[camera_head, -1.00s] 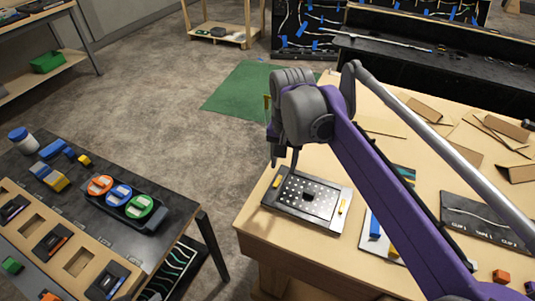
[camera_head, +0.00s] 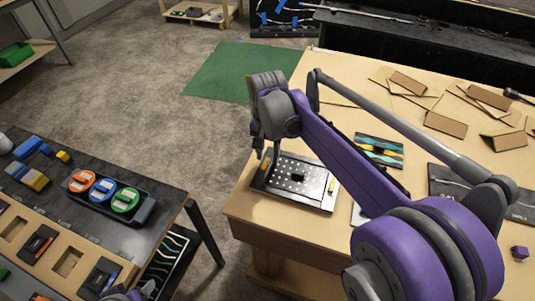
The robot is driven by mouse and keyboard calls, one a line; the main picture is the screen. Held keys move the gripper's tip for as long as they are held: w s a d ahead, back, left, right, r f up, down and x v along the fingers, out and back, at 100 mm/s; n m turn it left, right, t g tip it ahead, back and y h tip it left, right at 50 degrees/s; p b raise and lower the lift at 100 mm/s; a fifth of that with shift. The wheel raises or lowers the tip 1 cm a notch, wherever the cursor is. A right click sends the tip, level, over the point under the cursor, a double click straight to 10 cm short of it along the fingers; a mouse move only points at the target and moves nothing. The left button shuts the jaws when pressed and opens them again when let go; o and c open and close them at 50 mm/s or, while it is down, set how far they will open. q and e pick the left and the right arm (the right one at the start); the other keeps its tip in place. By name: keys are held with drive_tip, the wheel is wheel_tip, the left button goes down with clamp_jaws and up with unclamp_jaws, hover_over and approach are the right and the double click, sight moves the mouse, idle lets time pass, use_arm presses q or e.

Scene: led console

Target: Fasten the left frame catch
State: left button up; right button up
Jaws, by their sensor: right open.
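A dark frame (camera_head: 292,203) with a perforated light plate (camera_head: 300,178) lies on the wooden table near its left corner. A small dark piece sits at the plate's middle. A yellow catch (camera_head: 332,187) shows on the frame's right side. The left catch is mostly hidden behind my right gripper (camera_head: 266,156). That gripper is open, fingers down, at the frame's left edge. I cannot tell whether it touches the catch. A grey and purple part of my left arm (camera_head: 130,293) shows at the bottom edge; its jaws cannot be made out.
A dark bench (camera_head: 165,205) at left holds a tray with orange, blue and green round pieces (camera_head: 101,190). Cardboard pieces (camera_head: 445,122) and a striped panel (camera_head: 380,150) lie on the wooden table. A floor gap separates bench and table.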

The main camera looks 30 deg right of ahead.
drive_tip(key=shift+w+f, duration=0.1)
clamp_jaws()
drive_tip(key=shift+n, duration=0.3)
drive_tip(key=n, duration=0.3)
drive_tip(key=shift+a+n, duration=0.1)
drive_tip(key=shift+n, duration=0.2)
drive_tip(key=n, duration=0.4)
drive_tip(key=shift+a+n, duration=0.1)
drive_tip(key=shift+n, duration=0.2)
drive_tip(key=n, duration=0.4)
drive_tip(key=shift+a, duration=0.1)
drive_tip(key=n, duration=0.5)
drive_tip(key=shift+a, duration=0.1)
drive_tip(key=shift+n, duration=0.3)
